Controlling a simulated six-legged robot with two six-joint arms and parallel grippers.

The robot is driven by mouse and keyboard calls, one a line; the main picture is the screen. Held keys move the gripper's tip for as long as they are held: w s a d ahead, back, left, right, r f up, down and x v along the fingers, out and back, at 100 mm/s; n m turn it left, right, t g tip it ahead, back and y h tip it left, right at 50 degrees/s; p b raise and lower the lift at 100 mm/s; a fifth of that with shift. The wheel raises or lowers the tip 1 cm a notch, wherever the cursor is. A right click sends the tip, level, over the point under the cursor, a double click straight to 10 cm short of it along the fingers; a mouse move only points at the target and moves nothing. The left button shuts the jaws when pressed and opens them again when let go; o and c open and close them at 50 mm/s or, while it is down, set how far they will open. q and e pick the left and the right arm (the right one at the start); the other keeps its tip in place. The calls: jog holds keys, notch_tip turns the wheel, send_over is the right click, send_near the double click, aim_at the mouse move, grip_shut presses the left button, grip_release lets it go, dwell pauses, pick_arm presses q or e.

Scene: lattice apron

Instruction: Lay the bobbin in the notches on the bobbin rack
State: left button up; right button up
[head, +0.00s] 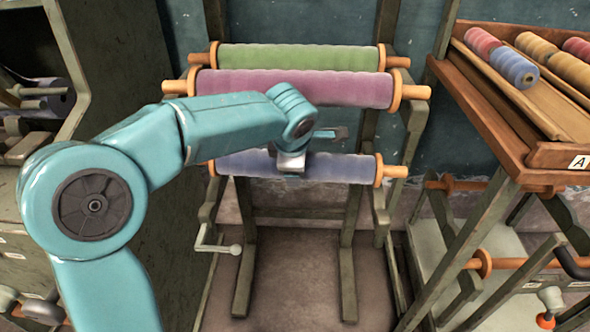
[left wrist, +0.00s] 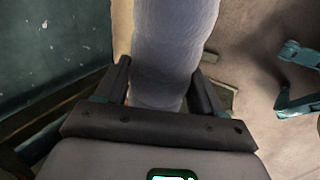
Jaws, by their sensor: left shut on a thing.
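A blue bobbin (head: 340,168) with an orange end flange and spindle lies level, low at the bobbin rack (head: 348,245). My left gripper (head: 312,148) reaches it from above and is shut on its wound middle. In the left wrist view the pale blue roll (left wrist: 170,50) runs between the two dark fingers (left wrist: 165,85). My arm hides part of its left half. I cannot tell whether its spindle ends rest in the notches. A pink bobbin (head: 340,88) and a green bobbin (head: 300,57) lie higher on the rack. My right gripper is not in view.
A wooden shelf (head: 500,110) with several small spools stands at the right, with orange-spindled rods (head: 510,263) below it. A crank handle (head: 235,249) sticks out at the rack's lower left. A green cabinet (head: 115,70) stands at the left. Bare floor (head: 290,270) shows beneath the rack.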

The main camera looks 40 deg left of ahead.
pick_arm(q)
jog(key=shift+a+n, duration=0.2)
jog(key=shift+n, duration=0.1)
jog(key=shift+f+b, duration=0.35)
jog(key=shift+f, duration=0.05)
notch_tip(320, 180, down, 7)
jog(key=b, duration=0.3)
jog(key=shift+b, duration=0.3)
jog(key=shift+d+r, duration=0.1)
jog(key=shift+b, duration=0.45)
jog(key=shift+r, duration=0.1)
jog(key=shift+f+b, duration=1.4)
jog(key=shift+b, duration=0.15)
